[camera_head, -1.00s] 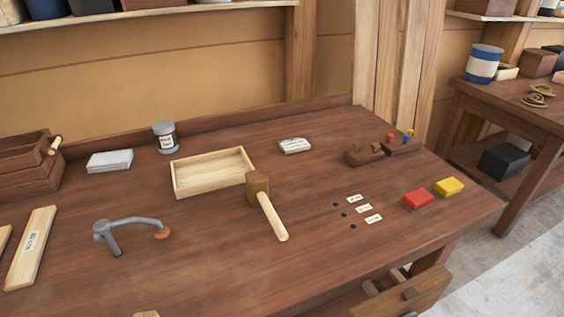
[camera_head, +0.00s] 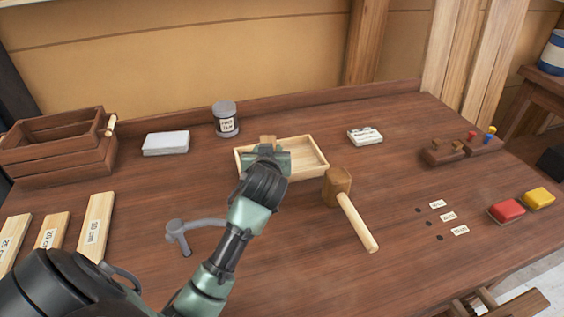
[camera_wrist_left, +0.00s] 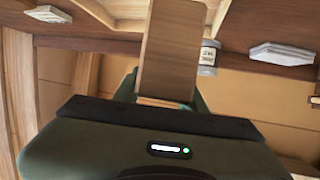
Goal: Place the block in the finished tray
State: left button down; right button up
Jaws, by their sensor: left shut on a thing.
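A shallow light-wood tray (camera_head: 312,164) lies empty-looking in the middle of the bench in the head view. My left gripper (camera_head: 267,154) is over the tray's left part and hides some of it. It is shut on a brown wooden block (camera_head: 267,139), whose end shows just beyond the fingers. In the left wrist view the block (camera_wrist_left: 172,48) stretches away from the gripper (camera_wrist_left: 158,102), and a part of the tray (camera_wrist_left: 97,12) shows behind it. I cannot tell whether the block touches the tray floor. My right gripper is not in view.
A mallet (camera_head: 352,215) lies close to the tray's right side. A grey tin (camera_head: 226,120) and a pale box (camera_head: 166,143) stand behind left. A grey clamp-like tool (camera_head: 180,235) lies in front, by my arm. A brown crate (camera_head: 60,160) stands far left.

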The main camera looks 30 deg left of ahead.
pick_arm(q)
jog(key=w+a+r+n+g+y+p, duration=0.1)
jog(key=w+a+r+n, duration=0.15)
jog(key=w+r, duration=0.25)
jog(key=w+a+r+n+g+y, duration=0.1)
jog(key=w+a+r+g+y, duration=0.1)
jog(key=w+a+r, duration=0.3)
jog(key=shift+t, duration=0.3)
jog(key=shift+w+d+f+p, duration=0.15)
jog(key=shift+f+p, duration=0.45)
jog(key=shift+f, duration=2.55)
jog(key=shift+w+d+f+p, duration=0.15)
jog(key=shift+f+p, duration=0.45)
jog(key=shift+f, duration=2.5)
jog(key=shift+d+f+p, duration=0.15)
jog(key=shift+f+p, duration=0.45)
jog(key=shift+f, duration=2.55)
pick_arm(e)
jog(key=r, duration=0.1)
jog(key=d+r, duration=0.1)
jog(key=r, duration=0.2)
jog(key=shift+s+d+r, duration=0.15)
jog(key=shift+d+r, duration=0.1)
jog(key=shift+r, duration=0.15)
